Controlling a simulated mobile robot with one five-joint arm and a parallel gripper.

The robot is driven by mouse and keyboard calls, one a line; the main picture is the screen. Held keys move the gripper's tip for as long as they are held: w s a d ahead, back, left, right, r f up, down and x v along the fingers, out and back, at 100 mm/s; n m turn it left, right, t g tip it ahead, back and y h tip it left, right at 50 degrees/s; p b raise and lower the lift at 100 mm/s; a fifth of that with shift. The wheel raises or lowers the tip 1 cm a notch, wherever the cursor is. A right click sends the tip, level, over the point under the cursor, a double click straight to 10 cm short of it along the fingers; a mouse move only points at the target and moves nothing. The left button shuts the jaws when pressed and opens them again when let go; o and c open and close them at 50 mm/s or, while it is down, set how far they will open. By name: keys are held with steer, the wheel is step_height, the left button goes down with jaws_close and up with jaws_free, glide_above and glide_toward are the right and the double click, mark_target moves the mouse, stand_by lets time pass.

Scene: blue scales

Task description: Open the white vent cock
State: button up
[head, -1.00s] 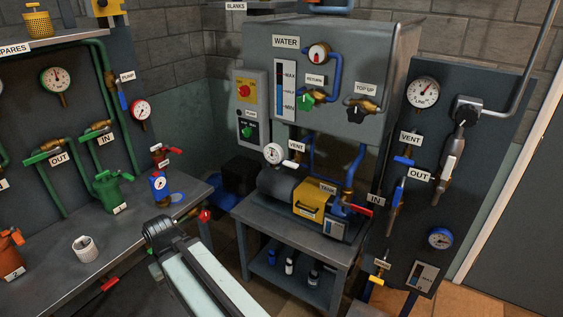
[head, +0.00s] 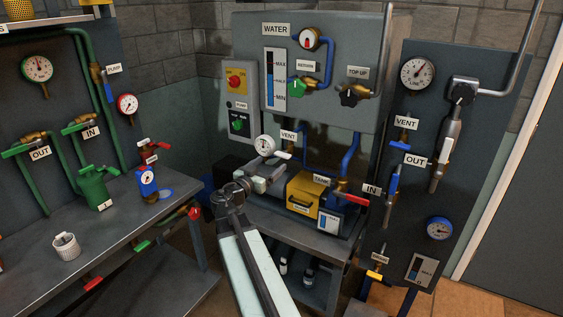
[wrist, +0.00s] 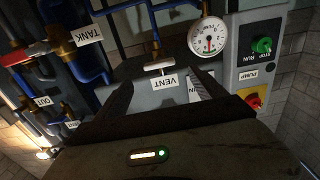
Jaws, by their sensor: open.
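The white vent cock (head: 283,155) has a small white lever and sits below a VENT label (head: 288,135), just right of a round white gauge (head: 264,145). In the wrist view its white lever (wrist: 158,66) lies crosswise just beyond the VENT label, ahead of the gap between my fingers. My gripper (wrist: 162,80) is open, with one dark finger on each side of that gap. It does not visibly touch the lever. In the head view my arm reaches up to the front of the pump, and the fingertips are hard to make out.
The round gauge (wrist: 208,36) is close to the right finger in the wrist view. A yellow box (head: 304,195) and a red-handled tank valve (head: 350,198) stand to the right. Another vent valve, with a blue lever (head: 402,138), is on the right panel.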

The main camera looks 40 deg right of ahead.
mark_target(280, 155)
steer(key=x, duration=0.7)
steer(key=shift+w+d, duration=0.1)
steer(key=shift+d, duration=0.3)
steer(key=c, duration=1.2)
steer(key=shift+d+r, duration=0.1)
steer(key=shift+c, duration=0.8)
